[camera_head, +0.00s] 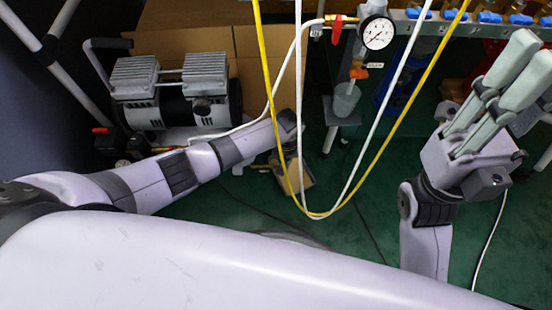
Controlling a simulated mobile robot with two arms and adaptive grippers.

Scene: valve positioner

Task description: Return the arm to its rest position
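My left arm (150,185) reaches in from the left, and its wrist (288,123) ends near the middle of the view, in front of the compressor. The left gripper's fingers cannot be made out there; a tan and grey shape (297,175) below the wrist is too unclear to name. My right arm (428,240) rises at the right. My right gripper (528,62) points up and to the right, with its two long grey fingers side by side and a narrow dark gap between them. I see nothing held in it. Whether it is open or shut is unclear.
A compressor (175,90) stands at the left by cardboard (185,45). Yellow (265,60) and white (298,70) hoses hang in a loop between my arms. A pressure gauge (377,32) and blue-handled valves (490,17) line the top right. The green floor (360,240) is partly clear.

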